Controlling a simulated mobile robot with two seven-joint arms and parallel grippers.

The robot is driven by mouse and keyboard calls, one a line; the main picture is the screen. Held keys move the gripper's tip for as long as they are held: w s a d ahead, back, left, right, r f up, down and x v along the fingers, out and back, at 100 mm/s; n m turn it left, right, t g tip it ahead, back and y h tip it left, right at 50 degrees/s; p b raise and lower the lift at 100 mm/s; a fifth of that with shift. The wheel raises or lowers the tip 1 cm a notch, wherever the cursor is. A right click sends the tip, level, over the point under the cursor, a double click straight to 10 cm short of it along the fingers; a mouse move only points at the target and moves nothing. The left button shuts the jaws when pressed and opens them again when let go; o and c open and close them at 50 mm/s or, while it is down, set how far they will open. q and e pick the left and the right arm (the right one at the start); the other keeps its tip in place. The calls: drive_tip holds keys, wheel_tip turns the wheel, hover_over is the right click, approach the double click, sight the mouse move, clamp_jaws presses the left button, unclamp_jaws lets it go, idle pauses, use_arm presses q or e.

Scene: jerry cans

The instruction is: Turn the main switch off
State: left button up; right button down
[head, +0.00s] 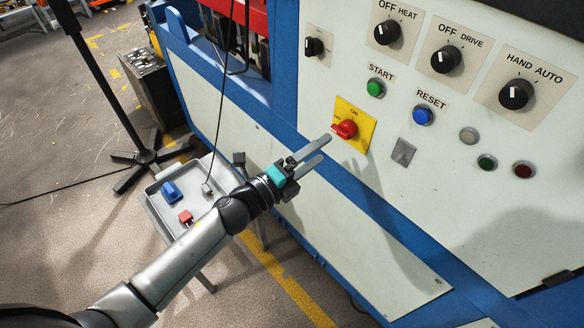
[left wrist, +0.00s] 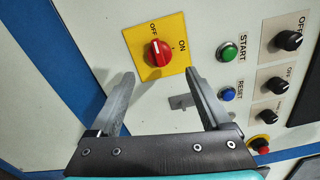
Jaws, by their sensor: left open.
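The main switch is a red knob (head: 345,129) on a yellow plate (head: 363,123) on the white machine panel. In the left wrist view the knob (left wrist: 158,53) shows on its yellow plate (left wrist: 174,26) with the words OFF and ON; a pale mark shows on it, but I cannot tell its exact setting. My left gripper (head: 323,148) is open and empty, its fingertips just short of the knob in the head view. In the left wrist view the gripper (left wrist: 158,76) has a finger toward each side, with the knob beyond the gap. My right gripper is not in view.
A green START button (head: 375,88), a blue RESET button (head: 422,116) and black rotary knobs (head: 387,32) sit nearby on the panel. A grey hasp (head: 403,152) is right of the switch. A grey tray (head: 152,205) stands below, beside my left arm.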

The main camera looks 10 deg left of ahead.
use_arm(q)
drive_tip(key=v, duration=0.7)
idle(0.4)
drive_tip(key=s+a+f+n+g+y+b, duration=0.1)
drive_tip(key=s+a+f+n+y+b, duration=0.2)
drive_tip(key=f, duration=0.7)
drive_tip(key=s+a+f+n+g+y, duration=0.15)
drive_tip(key=a+f+n, duration=0.35)
drive_tip(key=f, duration=0.5)
drive_tip(key=s+a+f+n+g+y+b, duration=0.15)
drive_tip(key=f+n+y, duration=0.3)
drive_tip(key=f, duration=0.45)
drive_tip(key=s+a+f+n+g+y+b, duration=0.15)
drive_tip(key=s+f+n+g, duration=0.4)
drive_tip(key=s+f, duration=0.8)
drive_tip(key=s+f+n+g+b, duration=0.1)
drive_tip(key=s+f+n+g, duration=0.1)
drive_tip(key=s, duration=0.6)
drive_tip(key=s+f+n+g+b, duration=0.1)
drive_tip(key=s+f+n, duration=0.3)
drive_tip(key=s, duration=0.5)
wheel_tip(320, 180, down, 3)
drive_tip(key=shift+d+r+n+g, duration=0.15)
drive_tip(key=shift+d+n+g, duration=0.25)
drive_tip(key=shift+g, duration=0.15)
